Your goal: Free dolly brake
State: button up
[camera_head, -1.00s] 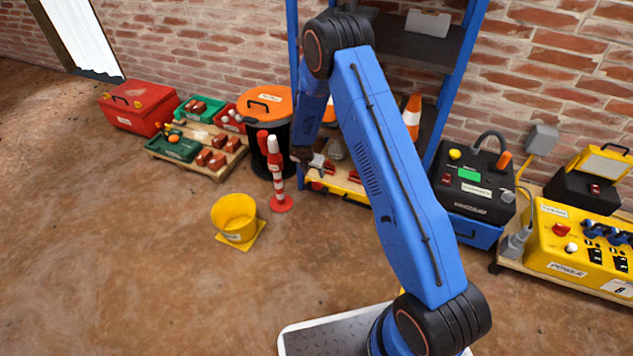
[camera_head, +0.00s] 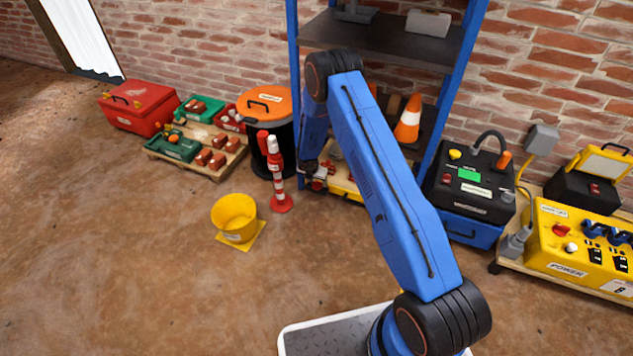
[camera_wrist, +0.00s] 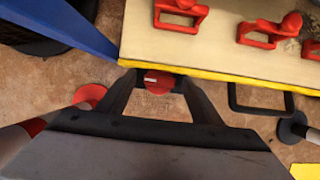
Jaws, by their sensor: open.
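A round red knob (camera_wrist: 158,82) with a small white mark sits on a dark mount at the yellow front edge of a pale board (camera_wrist: 200,45). I take it for the brake, but cannot be sure. My gripper (camera_wrist: 157,95) is open, its two dark fingers on either side of the knob. I cannot tell whether they touch it. In the head view my gripper (camera_head: 318,181) is small, low at the front of the blue shelf rack (camera_head: 293,70), and the knob is not clear there.
Red clamp-like pieces (camera_wrist: 262,32) lie on the board. A blue upright (camera_wrist: 75,25) stands close on the left, and a black loop handle (camera_wrist: 262,108) hangs at the right. A red-and-white post (camera_head: 275,170) and yellow bucket (camera_head: 235,215) stand left of the rack.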

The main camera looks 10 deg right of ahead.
jog(key=c, duration=1.1)
jog(key=shift+o, duration=0.2)
jog(key=shift+w+a+m+g+h, duration=0.1)
jog(key=shift+m+g+h, duration=0.3)
jog(key=shift+m, duration=1.05)
jog(key=shift+w+m+g+h, duration=0.15)
jog(key=shift+m+g, duration=0.45)
jog(key=shift+m, duration=0.85)
jog(key=shift+s, duration=0.1)
jog(key=o, duration=1.1)
jog(key=shift+c, duration=0.2)
